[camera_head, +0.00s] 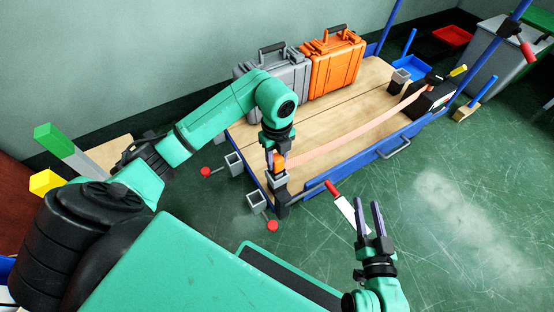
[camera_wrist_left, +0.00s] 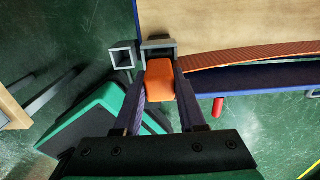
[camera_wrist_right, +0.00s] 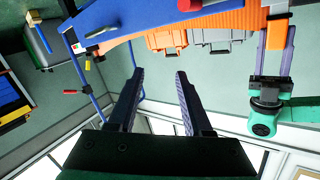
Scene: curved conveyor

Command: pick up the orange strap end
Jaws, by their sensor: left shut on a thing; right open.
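The orange strap end (camera_head: 279,160) is a small orange block, held between the fingers of my left gripper (camera_head: 275,152). It shows large in the left wrist view (camera_wrist_left: 160,79), with the left gripper's fingers on both sides of it. The end is close to a grey square bracket (camera_wrist_left: 158,46) at the cart's near corner; I cannot tell whether they touch. The orange strap (camera_head: 350,135) stretches from there along the cart's edge to a black box (camera_head: 432,97). My right gripper (camera_head: 370,218) is open and empty, apart from the cart, over the floor.
The wooden-topped cart (camera_head: 250,135) carries a grey case (camera_head: 275,78) and an orange case (camera_head: 334,62) at its back. Grey square sockets (camera_head: 257,200) and red-knobbed levers (camera_head: 272,225) are near its near corner. The green floor (camera_head: 440,230) on the right is free.

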